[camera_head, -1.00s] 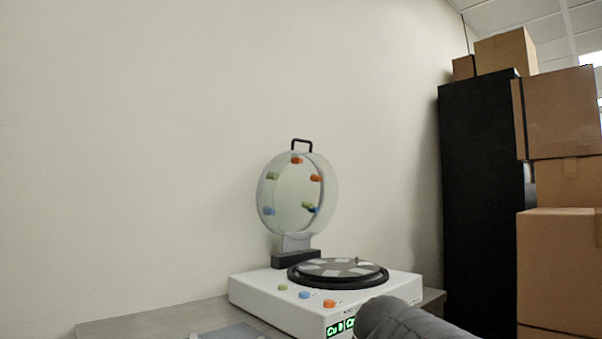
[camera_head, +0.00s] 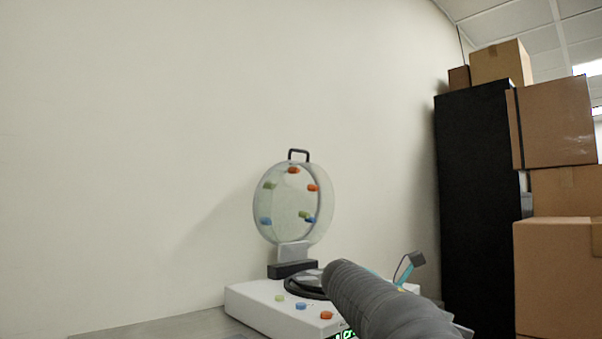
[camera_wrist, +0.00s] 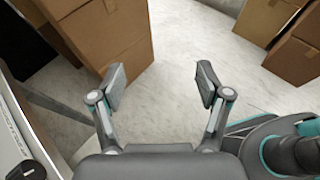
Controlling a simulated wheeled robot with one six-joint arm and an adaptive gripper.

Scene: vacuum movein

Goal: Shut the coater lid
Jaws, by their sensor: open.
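The coater lid (camera_head: 292,236) is a clear round cover with a black handle (camera_head: 299,154) on top and orange, green and blue knobs. It stands upright, open, on its hinge at the back of the white coater (camera_head: 262,310). The coater's dark round platter (camera_head: 305,288) is partly hidden by my arm. My gripper (camera_head: 415,262) shows behind my arm, to the right of the coater and lower than the lid handle. In the wrist view my gripper (camera_wrist: 162,85) is open and empty, its two fingers apart above the floor. The lid is not in the wrist view.
Green, blue and orange buttons sit on the coater's front. The grey table (camera_head: 165,328) extends to the left. A black cabinet (camera_head: 480,200) and stacked cardboard boxes (camera_head: 555,265) stand at the right. Boxes (camera_wrist: 105,40) also stand on the floor in the wrist view.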

